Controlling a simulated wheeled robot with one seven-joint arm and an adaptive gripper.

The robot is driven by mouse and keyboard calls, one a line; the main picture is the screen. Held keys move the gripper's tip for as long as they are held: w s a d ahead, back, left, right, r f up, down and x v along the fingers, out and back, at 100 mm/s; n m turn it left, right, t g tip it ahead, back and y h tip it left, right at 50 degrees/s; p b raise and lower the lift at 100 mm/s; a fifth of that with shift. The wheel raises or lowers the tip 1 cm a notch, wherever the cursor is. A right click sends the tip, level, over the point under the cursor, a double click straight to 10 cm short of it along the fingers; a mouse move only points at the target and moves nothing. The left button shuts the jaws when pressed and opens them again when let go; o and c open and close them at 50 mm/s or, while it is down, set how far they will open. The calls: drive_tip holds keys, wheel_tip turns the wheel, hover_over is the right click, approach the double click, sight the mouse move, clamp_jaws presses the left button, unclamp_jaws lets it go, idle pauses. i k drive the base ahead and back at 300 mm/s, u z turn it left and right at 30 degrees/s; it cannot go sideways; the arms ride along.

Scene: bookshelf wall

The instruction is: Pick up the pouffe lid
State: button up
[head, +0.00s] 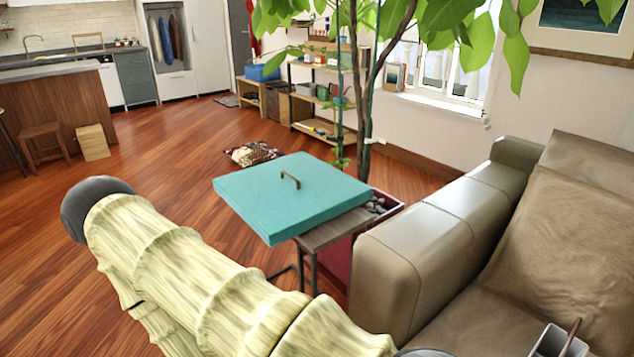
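The pouffe lid (265,205) is a flat, square teal panel with a small dark bronze handle (290,180) standing up near its middle. It lies flat on top of a small side table (345,228) with a brown wooden top and thin metal legs. The lid overhangs the table's top, mostly to the left. Nothing lies on the lid, and its underside is hidden. A pale yellow ribbed sleeve, which appears to cover my arm, crosses the lower left in front of the lid. My gripper is not in view.
A beige leather sofa (425,245) stands right of the table. A dark red planter (390,212) with stones and a leafy tree (366,110) stands behind. A patterned cushion (253,153) lies on the floor beyond. The wooden floor (160,165) to the left is mostly free.

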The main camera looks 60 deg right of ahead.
sight(281, 199)
drive_tip(key=k, duration=0.15)
drive_tip(key=z, duration=1.3)
drive_tip(key=i, duration=0.6)
drive_tip(key=z, duration=0.05)
